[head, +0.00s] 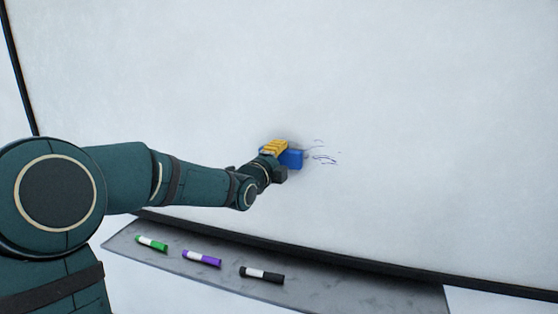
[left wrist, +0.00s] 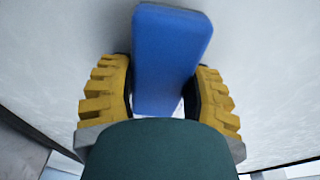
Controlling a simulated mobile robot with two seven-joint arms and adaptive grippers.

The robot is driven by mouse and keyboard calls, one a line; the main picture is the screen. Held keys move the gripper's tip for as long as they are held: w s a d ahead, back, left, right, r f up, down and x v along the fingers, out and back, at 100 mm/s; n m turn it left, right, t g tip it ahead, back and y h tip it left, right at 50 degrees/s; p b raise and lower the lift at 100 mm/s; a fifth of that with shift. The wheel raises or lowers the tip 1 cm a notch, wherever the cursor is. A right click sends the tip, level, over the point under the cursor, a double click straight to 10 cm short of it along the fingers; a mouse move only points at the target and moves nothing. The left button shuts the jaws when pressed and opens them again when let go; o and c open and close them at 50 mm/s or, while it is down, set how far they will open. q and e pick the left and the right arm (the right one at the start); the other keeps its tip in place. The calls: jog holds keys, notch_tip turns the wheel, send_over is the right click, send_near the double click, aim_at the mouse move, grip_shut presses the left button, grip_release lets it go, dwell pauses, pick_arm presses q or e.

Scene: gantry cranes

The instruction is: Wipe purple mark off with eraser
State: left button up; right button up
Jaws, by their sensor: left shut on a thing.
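A blue eraser (head: 291,159) is at the whiteboard (head: 420,120), held by my left gripper (head: 275,150). In the left wrist view the eraser (left wrist: 170,55) sits between the two yellow fingers of the gripper (left wrist: 163,95), which are shut on it. Its far end appears to be against the board, though exact contact is hard to tell. Thin purple scribble marks (head: 324,157) show on the board just right of the eraser. Part of the mark may be hidden behind the eraser and gripper. My right gripper is not in view.
A grey tray (head: 340,296) runs below the board. On it lie a green marker (head: 151,243), a purple marker (head: 202,259) and a black marker (head: 262,275). The board's dark lower frame (head: 400,270) runs above the tray. The board around the mark is clear.

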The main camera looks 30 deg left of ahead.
pick_arm(q)
jog(key=shift+w+a, duration=0.1)
jog(key=shift+w, duration=0.5)
